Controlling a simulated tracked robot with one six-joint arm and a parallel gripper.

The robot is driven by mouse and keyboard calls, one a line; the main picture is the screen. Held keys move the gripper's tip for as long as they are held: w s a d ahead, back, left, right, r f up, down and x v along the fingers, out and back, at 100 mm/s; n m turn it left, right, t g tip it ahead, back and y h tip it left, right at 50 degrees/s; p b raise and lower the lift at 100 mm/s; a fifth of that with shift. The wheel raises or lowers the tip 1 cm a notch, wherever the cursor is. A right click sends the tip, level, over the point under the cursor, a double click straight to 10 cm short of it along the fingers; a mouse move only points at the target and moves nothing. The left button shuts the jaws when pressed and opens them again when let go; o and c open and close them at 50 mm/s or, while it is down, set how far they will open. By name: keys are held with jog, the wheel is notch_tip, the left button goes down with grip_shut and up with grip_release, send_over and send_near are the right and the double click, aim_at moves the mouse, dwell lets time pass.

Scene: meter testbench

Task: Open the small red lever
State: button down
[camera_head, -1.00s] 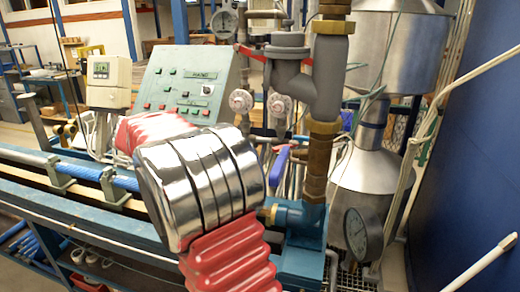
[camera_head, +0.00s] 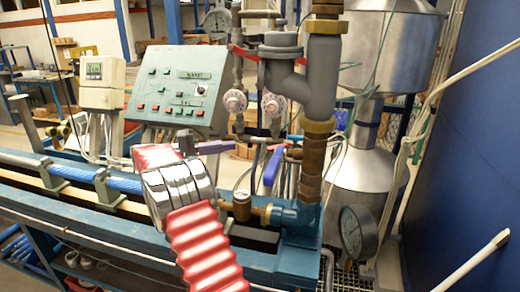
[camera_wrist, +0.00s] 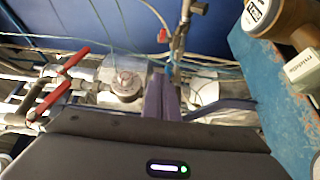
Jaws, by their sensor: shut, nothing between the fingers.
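My gripper (camera_head: 232,146) is shut and empty, its purple fingers pointing right in the head view, in front of the valves and pipes. In the wrist view its closed fingers (camera_wrist: 161,97) show at the middle. Two red levers lie left of the fingers in the wrist view, the upper one (camera_wrist: 74,60) and a longer lower one (camera_wrist: 48,101), both apart from the fingers. In the head view a red lever (camera_head: 243,52) shows high behind the grey pipe. I cannot tell which of these is the small red lever.
A blue lever (camera_head: 273,166) stands right of my fingers in the head view. The grey and brass pipe (camera_head: 318,90) and a pressure gauge (camera_head: 356,230) are further right. A green control panel (camera_head: 177,88) stands behind my arm. A blue bench edge (camera_wrist: 283,85) is at right.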

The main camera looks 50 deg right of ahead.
jog(key=s+d, duration=0.6)
jog(key=s, duration=0.3)
jog(key=shift+s+d, duration=0.3)
jog(key=shift+s, duration=0.05)
dwell(0.3)
jog(key=shift+s, duration=0.15)
dwell(0.6)
